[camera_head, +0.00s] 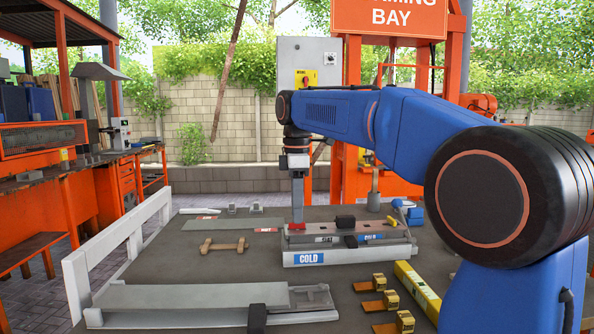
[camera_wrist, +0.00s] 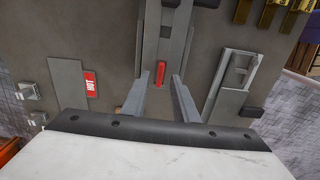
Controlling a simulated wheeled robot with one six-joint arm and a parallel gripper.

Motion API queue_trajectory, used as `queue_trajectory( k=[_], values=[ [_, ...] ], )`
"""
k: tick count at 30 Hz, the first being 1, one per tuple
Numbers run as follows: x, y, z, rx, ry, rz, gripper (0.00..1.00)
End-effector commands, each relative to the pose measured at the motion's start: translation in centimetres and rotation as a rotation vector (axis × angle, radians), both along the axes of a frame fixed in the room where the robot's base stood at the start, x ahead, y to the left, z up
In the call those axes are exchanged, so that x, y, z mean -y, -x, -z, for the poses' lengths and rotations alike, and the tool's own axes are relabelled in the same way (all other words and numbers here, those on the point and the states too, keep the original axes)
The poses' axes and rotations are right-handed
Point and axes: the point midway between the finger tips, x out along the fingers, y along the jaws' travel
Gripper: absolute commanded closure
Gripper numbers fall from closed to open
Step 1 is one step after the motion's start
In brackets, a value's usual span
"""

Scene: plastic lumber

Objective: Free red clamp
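The red clamp (camera_wrist: 161,74) is a small upright red piece on the grey fixture. In the wrist view it shows in the gap between my fingertips, with a space on both sides. In the head view the red clamp (camera_head: 296,226) is at the left end of the fixture (camera_head: 345,257) labelled COLD. My gripper (camera_wrist: 162,76) is open and empty, its two grey fingers apart. In the head view my gripper (camera_head: 297,219) points straight down, right at the clamp's top. I cannot tell whether the fingertips reach down beside it.
A black block (camera_head: 345,221) sits on the fixture right of the clamp. A wooden dumbbell-shaped piece (camera_head: 224,245) lies to the left. Yellow-topped blocks (camera_head: 390,299) and a yellow level (camera_head: 416,291) lie front right. A grey rail structure (camera_head: 190,296) fills the front left.

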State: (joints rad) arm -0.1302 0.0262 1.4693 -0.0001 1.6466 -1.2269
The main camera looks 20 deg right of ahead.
Motion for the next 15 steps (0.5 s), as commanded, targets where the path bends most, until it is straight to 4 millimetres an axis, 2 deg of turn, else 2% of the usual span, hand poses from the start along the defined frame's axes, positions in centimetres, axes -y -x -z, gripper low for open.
queue_trajectory(
  k=[15],
  values=[
    [0.0,-0.1,-10.3,0.003,0.000,0.000,0.73]
  ],
)
